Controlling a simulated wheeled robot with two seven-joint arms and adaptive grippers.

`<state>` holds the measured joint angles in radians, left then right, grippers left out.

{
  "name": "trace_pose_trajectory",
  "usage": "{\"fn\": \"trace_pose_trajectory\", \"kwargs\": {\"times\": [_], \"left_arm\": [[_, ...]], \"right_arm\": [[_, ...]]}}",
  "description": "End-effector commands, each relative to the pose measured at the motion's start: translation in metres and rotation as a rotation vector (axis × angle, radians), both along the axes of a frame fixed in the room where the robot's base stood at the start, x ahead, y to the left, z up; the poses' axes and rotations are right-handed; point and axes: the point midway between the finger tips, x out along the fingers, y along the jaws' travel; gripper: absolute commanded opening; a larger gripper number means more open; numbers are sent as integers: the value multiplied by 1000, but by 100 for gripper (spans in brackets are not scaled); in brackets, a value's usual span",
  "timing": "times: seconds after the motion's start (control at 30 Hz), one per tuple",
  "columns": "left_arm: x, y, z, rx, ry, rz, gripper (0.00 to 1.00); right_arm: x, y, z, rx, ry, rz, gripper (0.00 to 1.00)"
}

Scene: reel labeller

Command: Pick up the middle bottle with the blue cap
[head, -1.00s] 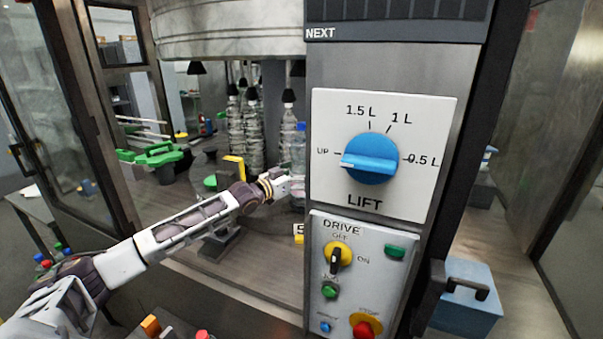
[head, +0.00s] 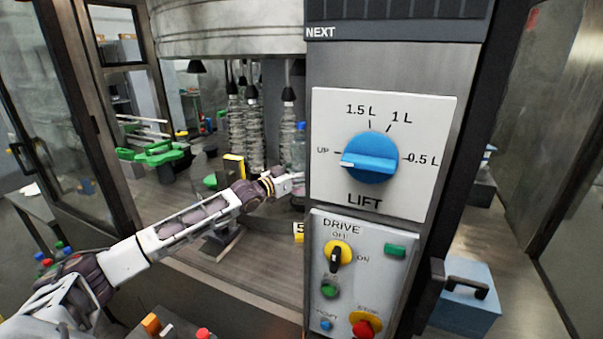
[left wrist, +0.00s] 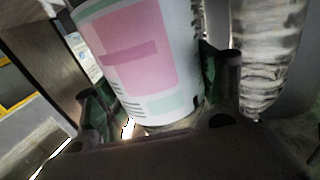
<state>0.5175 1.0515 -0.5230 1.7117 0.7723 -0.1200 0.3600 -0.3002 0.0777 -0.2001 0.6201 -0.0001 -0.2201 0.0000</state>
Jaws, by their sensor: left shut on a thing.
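A clear bottle with a blue cap (head: 299,143) stands in the machine, beside the left edge of the control column, which hides part of it. My left gripper (head: 289,185) is at its lower part, its fingertips partly hidden by the column. In the left wrist view, a bottle with a pink and white label (left wrist: 140,62) sits between the two dark green fingers of my left gripper (left wrist: 155,95), which is shut on it. The cap is out of that view. My right gripper is not in view.
Several clear bottles (head: 254,135) stand behind, under black bell heads; one (left wrist: 268,55) is close on the right in the wrist view. The control column with its blue lift knob (head: 369,158) stands close on the right. A green star-shaped part (head: 160,153) is at left.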

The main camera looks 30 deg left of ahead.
Motion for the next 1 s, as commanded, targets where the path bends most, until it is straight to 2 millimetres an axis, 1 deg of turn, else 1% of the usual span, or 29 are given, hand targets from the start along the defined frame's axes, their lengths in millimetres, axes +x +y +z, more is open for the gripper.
{"fn": "trace_pose_trajectory", "kwargs": {"times": [0.03,0.3,0.33,0.37,0.73,0.87,1.0], "left_arm": [[0,0,0,0,0,0,48],[0,0,0,0,0,0,13],[0,0,0,0,0,0,9],[0,0,5,-1,-8,-1,7],[0,0,6,-1,-8,-1,7],[0,0,12,0,-9,-1,7],[0,0,23,1,-12,-1,7]], "right_arm": [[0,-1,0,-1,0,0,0],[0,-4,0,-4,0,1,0],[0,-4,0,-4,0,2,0],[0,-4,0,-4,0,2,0],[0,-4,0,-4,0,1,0],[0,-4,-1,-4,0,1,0],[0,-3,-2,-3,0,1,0]]}}
